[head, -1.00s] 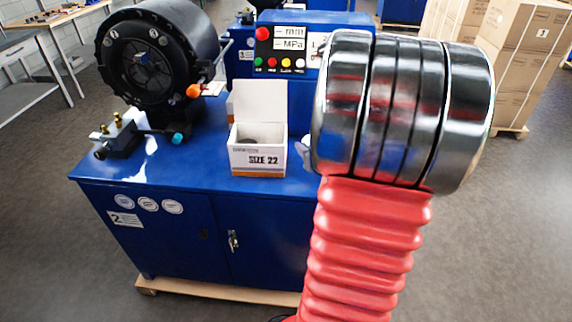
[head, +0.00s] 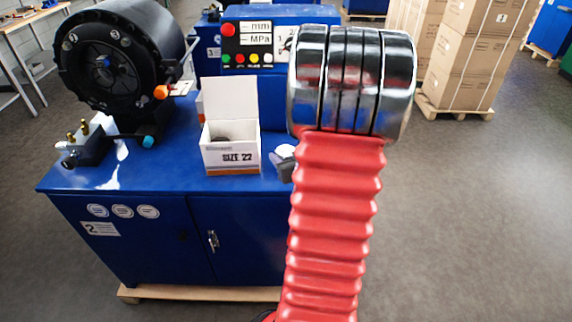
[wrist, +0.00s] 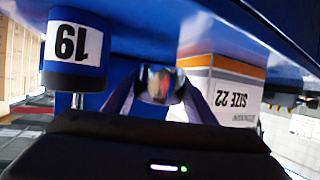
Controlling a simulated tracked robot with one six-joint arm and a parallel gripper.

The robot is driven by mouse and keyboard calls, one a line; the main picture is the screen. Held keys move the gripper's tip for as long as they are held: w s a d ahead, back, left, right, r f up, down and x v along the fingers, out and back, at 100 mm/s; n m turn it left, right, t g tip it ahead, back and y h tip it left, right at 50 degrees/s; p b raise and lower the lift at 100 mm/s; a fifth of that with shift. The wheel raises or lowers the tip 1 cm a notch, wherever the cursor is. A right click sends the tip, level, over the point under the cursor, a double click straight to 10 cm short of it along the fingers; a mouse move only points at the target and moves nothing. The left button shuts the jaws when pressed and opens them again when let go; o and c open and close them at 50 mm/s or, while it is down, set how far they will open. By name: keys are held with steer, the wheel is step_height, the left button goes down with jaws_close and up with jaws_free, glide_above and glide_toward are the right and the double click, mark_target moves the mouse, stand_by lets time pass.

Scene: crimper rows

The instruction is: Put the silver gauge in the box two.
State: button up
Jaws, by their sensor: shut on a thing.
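My gripper (wrist: 157,92) is shut on a small silver, blurred thing, which fits the silver gauge (wrist: 157,80), in the wrist view. In the head view only a grey bit of my gripper (head: 284,163) shows beside my red arm, right of the box; the rest is hidden. The box marked SIZE 22 (head: 231,158) stands open on the blue bench of the machine labelled 2, lid raised at the back, with something dark inside. The same box (wrist: 228,92) appears upside down in the wrist view, right of the gauge and apart from it.
A black crimper head (head: 110,60) stands on the left of the blue bench (head: 90,175). A control panel (head: 262,45) is behind the box. A blue cylinder with a number label (wrist: 78,50) is at left in the wrist view. Cartons (head: 480,50) stand at the right; floor there is clear.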

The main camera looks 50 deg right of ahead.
steer(key=shift+f, duration=1.8)
steer(key=shift+f, duration=0.1)
steer(key=o, duration=1.2)
